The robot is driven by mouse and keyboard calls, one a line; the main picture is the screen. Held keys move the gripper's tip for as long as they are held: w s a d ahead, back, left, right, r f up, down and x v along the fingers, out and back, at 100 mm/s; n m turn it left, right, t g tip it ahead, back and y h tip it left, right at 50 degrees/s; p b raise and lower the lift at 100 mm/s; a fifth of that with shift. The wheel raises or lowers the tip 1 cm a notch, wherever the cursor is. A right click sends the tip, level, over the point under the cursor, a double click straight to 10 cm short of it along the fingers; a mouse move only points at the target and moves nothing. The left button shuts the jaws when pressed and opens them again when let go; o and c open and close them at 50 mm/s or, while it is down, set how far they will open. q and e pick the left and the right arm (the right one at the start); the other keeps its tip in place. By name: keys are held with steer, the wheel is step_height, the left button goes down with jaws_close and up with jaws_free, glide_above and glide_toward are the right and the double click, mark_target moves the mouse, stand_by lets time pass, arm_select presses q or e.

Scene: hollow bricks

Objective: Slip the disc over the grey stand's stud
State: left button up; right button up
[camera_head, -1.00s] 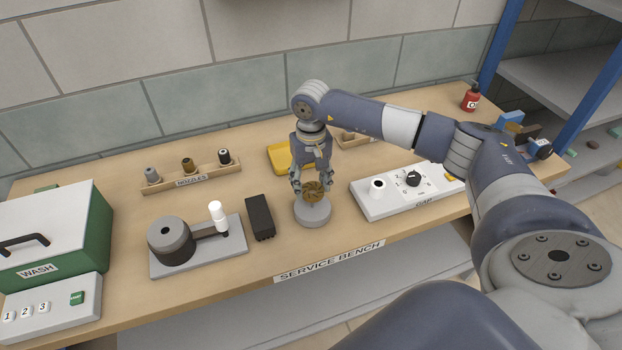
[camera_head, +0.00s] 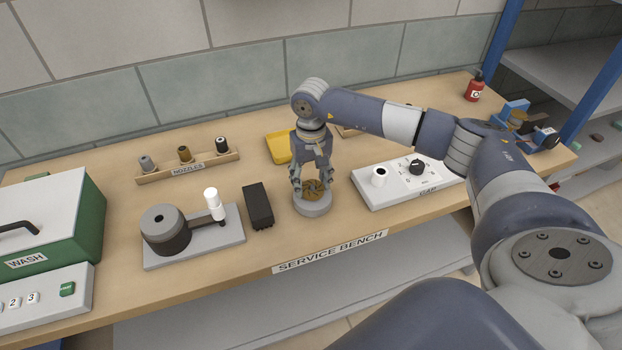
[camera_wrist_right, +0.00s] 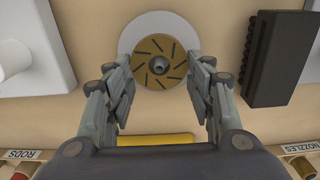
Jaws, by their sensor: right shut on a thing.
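The disc (camera_head: 314,189) is brass-brown with dark slanted slots. It is low over the round grey stand (camera_head: 313,208), near the bench's front edge. In the wrist view, the grey stud (camera_wrist_right: 159,65) shows in the middle hole of the disc (camera_wrist_right: 142,64), with the stand's pale rim (camera_wrist_right: 128,36) around it. The disc looks flat; I cannot tell whether it rests fully on the stand. My right gripper (camera_head: 313,181) points down, shut on the disc with a finger at each side. My left gripper is not in view.
A black block (camera_head: 258,206) and a grey fixture with a white-topped arm (camera_head: 214,204) stand left of the stand. The white GAP panel (camera_head: 377,196) is close on the right. A yellow tray (camera_head: 278,148) and the nozzle rack (camera_head: 187,168) lie behind.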

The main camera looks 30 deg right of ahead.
steer(key=o, duration=1.3)
steer(key=shift+c, duration=0.2)
step_height(320, 180, up, 12)
